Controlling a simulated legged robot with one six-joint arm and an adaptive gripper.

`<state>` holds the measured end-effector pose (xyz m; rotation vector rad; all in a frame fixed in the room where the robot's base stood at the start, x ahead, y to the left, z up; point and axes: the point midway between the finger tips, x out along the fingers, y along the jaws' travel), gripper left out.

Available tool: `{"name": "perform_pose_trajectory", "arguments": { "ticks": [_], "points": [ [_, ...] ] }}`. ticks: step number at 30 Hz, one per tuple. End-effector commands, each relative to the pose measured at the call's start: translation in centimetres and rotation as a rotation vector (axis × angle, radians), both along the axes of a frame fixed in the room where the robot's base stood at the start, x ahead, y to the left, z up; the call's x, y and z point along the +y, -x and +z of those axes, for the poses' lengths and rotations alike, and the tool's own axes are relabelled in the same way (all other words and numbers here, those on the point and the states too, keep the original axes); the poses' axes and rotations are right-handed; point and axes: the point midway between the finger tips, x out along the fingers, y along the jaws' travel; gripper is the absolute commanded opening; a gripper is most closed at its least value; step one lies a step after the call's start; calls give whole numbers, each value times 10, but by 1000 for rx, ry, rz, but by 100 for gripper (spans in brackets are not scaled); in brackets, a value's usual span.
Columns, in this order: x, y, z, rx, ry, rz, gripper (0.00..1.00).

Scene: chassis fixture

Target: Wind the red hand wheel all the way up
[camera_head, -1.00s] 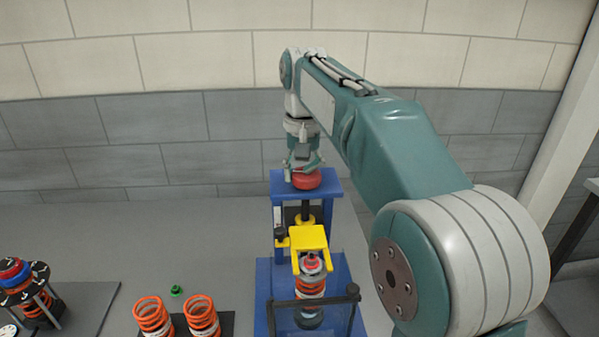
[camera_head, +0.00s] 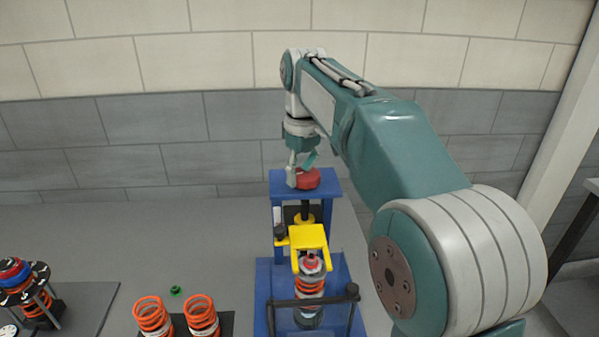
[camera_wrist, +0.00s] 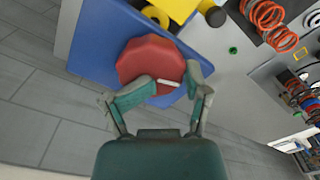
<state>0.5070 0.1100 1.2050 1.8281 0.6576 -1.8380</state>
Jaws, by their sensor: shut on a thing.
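The red hand wheel (camera_head: 312,180) sits on top of the blue frame (camera_head: 333,187) of the fixture, at the centre of the head view. It also shows in the wrist view as a red many-sided disc (camera_wrist: 148,58). My gripper (camera_head: 302,172) reaches down to the wheel from above, its fingers shut on the near rim, as the wrist view (camera_wrist: 172,84) shows. The yellow arm (camera_head: 308,237) of the fixture stands below the wheel, above a shock absorber with an orange spring (camera_head: 310,287). The wheel's hub is not clear.
Two orange springs (camera_head: 202,316) stand on a dark mat to the left, with a small green part (camera_head: 176,290) near them. A rack with rings and a spring (camera_head: 24,275) stands far left. A black bar (camera_head: 312,301) crosses the fixture's front.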

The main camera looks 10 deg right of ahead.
Motion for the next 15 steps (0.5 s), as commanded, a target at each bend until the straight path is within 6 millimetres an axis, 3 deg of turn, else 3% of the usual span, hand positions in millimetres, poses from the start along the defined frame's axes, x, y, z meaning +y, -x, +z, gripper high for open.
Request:
{"name": "perform_pose_trajectory", "arguments": {
  "ticks": [1, 15],
  "points": [
    [-9, -4, 3, -20, 15, 41, 7],
    [-6, -5, 4, -23, 18, 578, 11]
  ]
}}
